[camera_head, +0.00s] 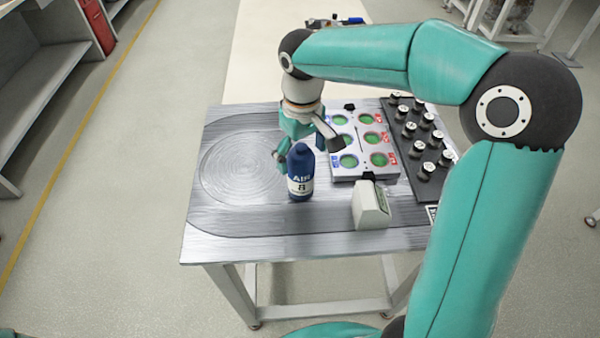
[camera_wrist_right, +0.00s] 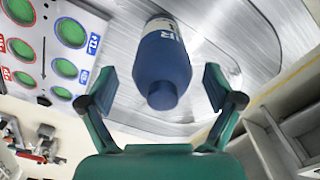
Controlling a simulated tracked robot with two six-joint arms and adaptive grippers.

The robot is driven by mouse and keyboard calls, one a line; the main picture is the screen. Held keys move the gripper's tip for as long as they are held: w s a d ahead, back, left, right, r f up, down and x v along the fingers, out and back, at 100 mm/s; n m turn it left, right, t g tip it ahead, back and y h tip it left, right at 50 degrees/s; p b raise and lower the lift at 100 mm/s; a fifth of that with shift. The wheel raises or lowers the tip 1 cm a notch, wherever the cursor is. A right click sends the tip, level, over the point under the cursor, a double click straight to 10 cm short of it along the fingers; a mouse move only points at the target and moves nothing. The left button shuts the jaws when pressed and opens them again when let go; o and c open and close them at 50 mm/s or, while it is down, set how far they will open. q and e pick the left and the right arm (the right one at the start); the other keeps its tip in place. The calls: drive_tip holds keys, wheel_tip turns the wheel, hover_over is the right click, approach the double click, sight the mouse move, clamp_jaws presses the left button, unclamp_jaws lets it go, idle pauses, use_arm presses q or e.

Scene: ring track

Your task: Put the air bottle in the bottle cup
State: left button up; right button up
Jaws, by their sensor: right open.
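The air bottle (camera_head: 300,172), dark blue with a white label, stands upright on the grey ring-track table (camera_head: 225,243). In the right wrist view the bottle (camera_wrist_right: 162,68) shows cap-first between the open fingers. My right gripper (camera_head: 309,148) is open at the bottle, one finger on each side; the wrist view shows gaps between the fingers (camera_wrist_right: 160,88) and the bottle. A light grey panel (camera_head: 347,167) with several round green wells lies just right of the bottle; I cannot tell which well is the bottle cup. My left gripper is not in view.
A dark rack (camera_head: 437,186) with several small white-topped vials stands right of the panel. A small grey-white device (camera_head: 371,206) sits in front of the panel. The track's left side, with its round grooved disc (camera_head: 243,167), is clear.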

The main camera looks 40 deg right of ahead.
wheel_tip(320, 180, down, 4)
drive_tip(key=shift+a+f, duration=0.1)
drive_tip(key=shift+c, duration=0.2)
drive_tip(key=shift+w, duration=0.1)
clamp_jaws()
idle(0.3)
drive_tip(key=shift+r, duration=0.2)
wheel_tip(320, 180, up, 20)
drive_tip(key=p, duration=0.2)
drive_tip(key=shift+f, duration=0.15)
